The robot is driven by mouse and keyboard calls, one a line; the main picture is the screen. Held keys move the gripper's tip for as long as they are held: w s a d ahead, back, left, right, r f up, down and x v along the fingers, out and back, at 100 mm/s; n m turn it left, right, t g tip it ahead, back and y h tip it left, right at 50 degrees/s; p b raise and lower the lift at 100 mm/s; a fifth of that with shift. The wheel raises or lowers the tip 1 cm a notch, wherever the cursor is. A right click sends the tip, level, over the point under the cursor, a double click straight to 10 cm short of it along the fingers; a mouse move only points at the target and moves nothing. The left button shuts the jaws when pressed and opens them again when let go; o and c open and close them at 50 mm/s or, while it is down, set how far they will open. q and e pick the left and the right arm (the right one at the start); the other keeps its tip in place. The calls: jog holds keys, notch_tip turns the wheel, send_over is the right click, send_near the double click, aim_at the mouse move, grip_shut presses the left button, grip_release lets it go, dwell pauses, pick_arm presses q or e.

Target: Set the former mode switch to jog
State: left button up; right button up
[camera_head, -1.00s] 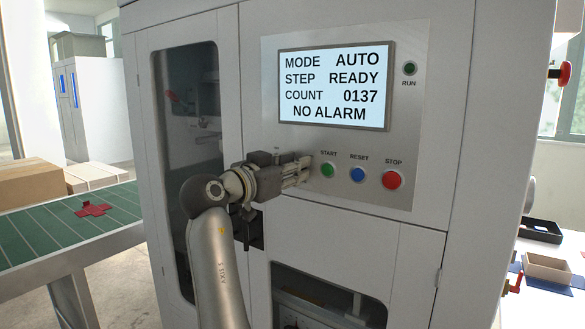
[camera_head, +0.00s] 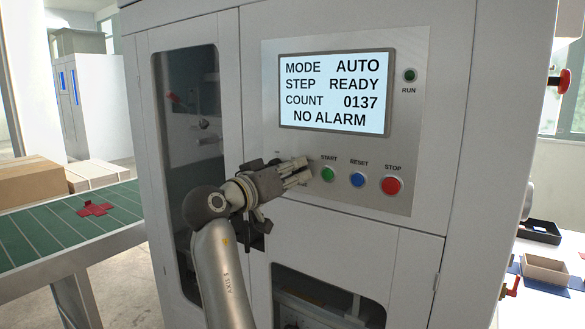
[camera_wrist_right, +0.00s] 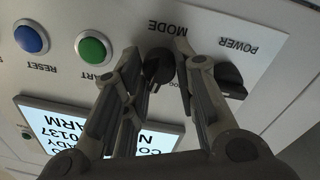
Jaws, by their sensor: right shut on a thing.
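The mode switch (camera_wrist_right: 158,66) is a black knob under the label MODE in the right wrist view. My right gripper (camera_wrist_right: 164,62) has its fingers on either side of the knob, shut on it. In the head view my right gripper (camera_head: 304,171) is at the control panel, left of the green START button, and it hides the knob. The former's display (camera_head: 335,90) reads MODE AUTO, STEP READY, COUNT 0137, NO ALARM. The knob's exact pointer position cannot be read. My left gripper is not in view.
The green START button (camera_head: 327,174) is close beside my fingers. The blue RESET (camera_head: 358,180) and red STOP (camera_head: 392,185) lie farther right. A black POWER knob (camera_wrist_right: 231,78) is on the other side of my gripper in the wrist view. A green conveyor (camera_head: 60,225) stands left.

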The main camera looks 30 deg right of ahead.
jog(key=shift+n+t+p, duration=0.5)
jog(key=shift+n+p, duration=2.75)
jog(key=shift+n, duration=1.95)
jog(key=o, duration=1)
jog(key=shift+o, duration=0.2)
jog(key=shift+f, duration=0.1)
